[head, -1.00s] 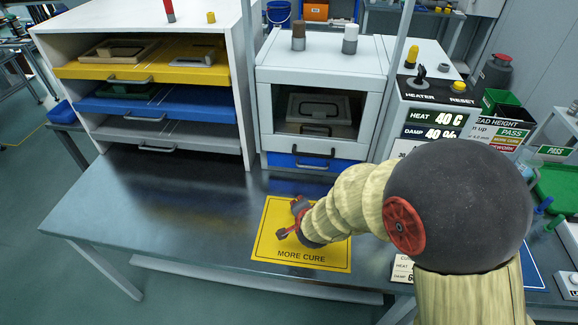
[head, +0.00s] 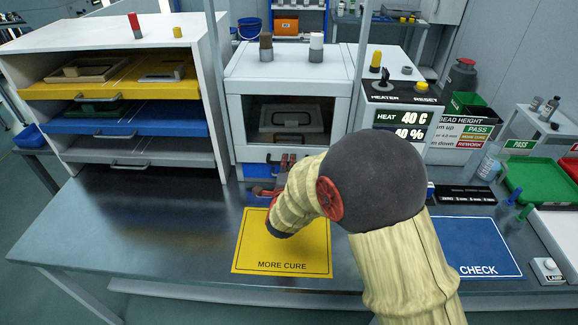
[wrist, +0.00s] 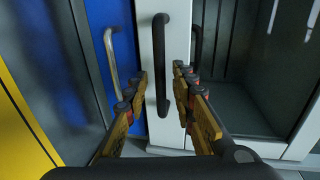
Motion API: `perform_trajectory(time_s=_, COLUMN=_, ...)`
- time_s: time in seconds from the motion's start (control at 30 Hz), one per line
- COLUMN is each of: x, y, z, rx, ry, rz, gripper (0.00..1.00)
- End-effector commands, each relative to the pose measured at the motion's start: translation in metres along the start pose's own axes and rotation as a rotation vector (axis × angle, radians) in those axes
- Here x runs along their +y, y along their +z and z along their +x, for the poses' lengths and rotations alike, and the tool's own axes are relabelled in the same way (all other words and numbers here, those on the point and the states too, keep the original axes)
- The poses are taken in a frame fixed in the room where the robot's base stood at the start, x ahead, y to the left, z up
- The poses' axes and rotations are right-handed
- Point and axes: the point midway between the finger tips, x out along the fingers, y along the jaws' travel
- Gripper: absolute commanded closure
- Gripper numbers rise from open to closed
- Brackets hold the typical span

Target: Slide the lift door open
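The lift door (head: 246,120) is the white-framed, dark-windowed front of the middle cabinet, and it is down. Its black bar handle (wrist: 158,62) shows clearly in the wrist view, on the white strip beside the dark window. In the head view my gripper and arm largely cover the handle. My gripper (wrist: 156,90) is open, with one finger on each side of the handle's near end. The fingers look apart from the bar; I cannot tell whether either touches it. In the head view my gripper (head: 286,163) is at the door's lower edge.
A blue drawer (wrist: 112,45) with a metal handle lies beside the door strip. A shelf unit (head: 212,90) with yellow, blue and grey drawers stands at left, a heater box (head: 400,95) at right. A yellow mat (head: 280,262) lies below my arm. The table's left is clear.

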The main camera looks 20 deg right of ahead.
Motion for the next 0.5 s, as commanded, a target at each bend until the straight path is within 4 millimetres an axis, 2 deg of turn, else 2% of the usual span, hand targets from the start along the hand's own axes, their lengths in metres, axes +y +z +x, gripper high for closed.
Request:
perform_trajectory(time_s=0.17, x=0.0007, y=-0.0009, z=0.0129, rx=0.002, ry=0.0, rz=0.0, gripper=0.74)
perform_trajectory(time_s=0.43, x=-0.0003, y=-0.0004, z=0.0142, rx=0.0, ry=0.0, rz=-0.001, gripper=0.74)
perform_trajectory(time_s=0.5, x=-0.0003, y=-0.0004, z=0.0141, rx=0.0, ry=0.0, rz=-0.001, gripper=0.78)
